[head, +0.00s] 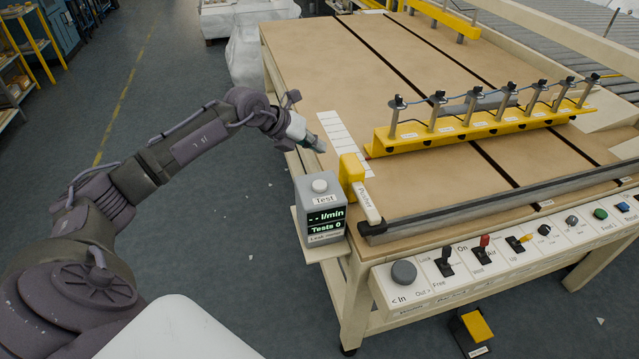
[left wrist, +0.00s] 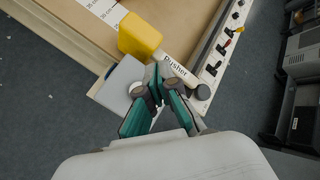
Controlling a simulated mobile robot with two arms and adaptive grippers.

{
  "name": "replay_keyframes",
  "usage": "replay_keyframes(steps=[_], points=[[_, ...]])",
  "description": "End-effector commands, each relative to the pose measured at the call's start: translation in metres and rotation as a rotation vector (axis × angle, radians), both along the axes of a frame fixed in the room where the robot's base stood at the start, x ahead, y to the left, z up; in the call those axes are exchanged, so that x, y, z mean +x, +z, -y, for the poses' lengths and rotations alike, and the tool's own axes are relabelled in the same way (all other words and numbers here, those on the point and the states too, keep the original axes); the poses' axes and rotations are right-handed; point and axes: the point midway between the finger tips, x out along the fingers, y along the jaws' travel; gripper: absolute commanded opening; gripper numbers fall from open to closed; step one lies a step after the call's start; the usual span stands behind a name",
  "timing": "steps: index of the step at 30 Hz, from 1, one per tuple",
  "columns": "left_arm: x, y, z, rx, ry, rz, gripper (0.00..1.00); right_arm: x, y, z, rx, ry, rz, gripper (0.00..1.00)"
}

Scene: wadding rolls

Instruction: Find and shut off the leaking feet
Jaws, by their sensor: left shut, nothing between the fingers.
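My left gripper (head: 318,147) is shut and empty, above the table's left edge behind the meter. In the left wrist view the gripper (left wrist: 155,82) appears over the meter (left wrist: 122,84), partly covering it. No leak is visible.
A yellow block with a white bar labelled Pusher (head: 352,172) stands beside the meter. A front panel (head: 500,260) carries a knob, levers and buttons. A metal rail (head: 490,208) runs along the front edge. A yellow pedal (head: 477,326) is on the floor.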

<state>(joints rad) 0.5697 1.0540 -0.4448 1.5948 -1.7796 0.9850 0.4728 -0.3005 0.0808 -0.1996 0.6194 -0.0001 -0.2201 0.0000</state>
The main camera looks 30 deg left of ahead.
Motion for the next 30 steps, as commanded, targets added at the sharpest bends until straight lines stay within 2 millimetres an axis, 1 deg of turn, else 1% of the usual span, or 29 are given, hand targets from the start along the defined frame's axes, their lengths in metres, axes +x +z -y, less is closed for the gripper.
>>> replay_keyframes(steps=[8,14,20,27,30], points=[[0.000,-0.001,0.001,-0.002,-0.001,0.000,0.00,0.000,0.000,0.000,0.000,0.000,0.001,0.40],[0.000,-0.009,0.001,-0.003,-0.001,0.000,0.00,0.000,-0.006,-0.001,0.001,0.000,0.001,0.40],[0.000,-0.031,0.001,-0.003,-0.001,0.000,0.00,0.000,-0.021,-0.001,0.001,0.000,0.001,0.40],[0.000,-0.066,0.001,-0.004,-0.001,0.000,0.00,0.001,-0.045,-0.001,0.001,0.000,0.001,0.40],[0.000,-0.079,0.001,-0.003,-0.001,0.000,0.00,0.001,-0.054,-0.002,0.002,0.000,0.002,0.40]])
